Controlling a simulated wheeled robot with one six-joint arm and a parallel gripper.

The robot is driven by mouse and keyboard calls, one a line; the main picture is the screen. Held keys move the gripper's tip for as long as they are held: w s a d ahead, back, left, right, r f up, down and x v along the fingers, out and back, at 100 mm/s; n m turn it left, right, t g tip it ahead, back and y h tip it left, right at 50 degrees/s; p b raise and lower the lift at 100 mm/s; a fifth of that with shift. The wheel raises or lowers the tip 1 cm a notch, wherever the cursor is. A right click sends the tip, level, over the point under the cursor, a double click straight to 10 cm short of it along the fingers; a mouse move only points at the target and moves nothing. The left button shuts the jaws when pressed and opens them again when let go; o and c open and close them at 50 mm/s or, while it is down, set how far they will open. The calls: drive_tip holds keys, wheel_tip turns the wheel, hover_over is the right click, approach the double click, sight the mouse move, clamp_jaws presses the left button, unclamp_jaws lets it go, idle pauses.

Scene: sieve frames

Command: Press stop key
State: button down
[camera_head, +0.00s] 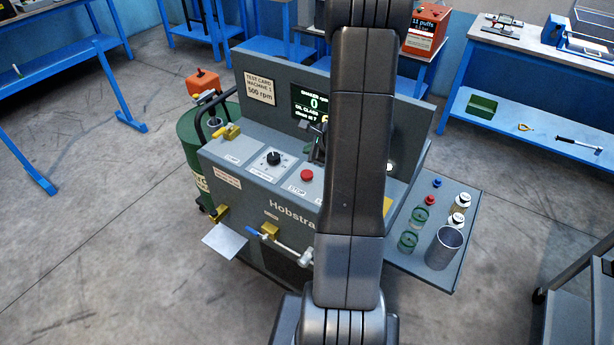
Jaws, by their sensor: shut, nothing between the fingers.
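The stop key is a round red button (307,174) on the sloped top panel of the grey machine (228,160). A label reading "STOP" lies just in front of it. My gripper (317,154) is partly visible at the left edge of my arm, just above and to the right of the red button. Its fingers look dark and shut with nothing held. I cannot tell whether they touch the panel. My arm hides the panel to the right of the button.
A black dial (273,158) and a yellow-handled valve (227,132) sit left of the button. A screen (312,104) reading 0 stands behind. A side shelf (460,238) holds jars and a metal cup (443,247). A green drum (192,150) stands at left.

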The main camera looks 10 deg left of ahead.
sight(309, 175)
wheel_tip(309, 175, down, 7)
drive_tip(key=b, duration=0.5)
drive_tip(key=shift+b, duration=0.3)
idle(1.5)
drive_tip(key=shift+f+b, duration=0.35)
drive_tip(key=shift+b, duration=0.1)
drive_tip(key=shift+f+b, duration=0.45)
drive_tip(key=shift+b, duration=0.1)
idle(0.6)
drive_tip(key=shift+r, duration=0.1)
drive_tip(key=shift+r+p, duration=0.65)
drive_tip(key=shift+r, duration=0.1)
drive_tip(key=shift+r+p, duration=1.95)
drive_tip(key=shift+r, duration=0.6)
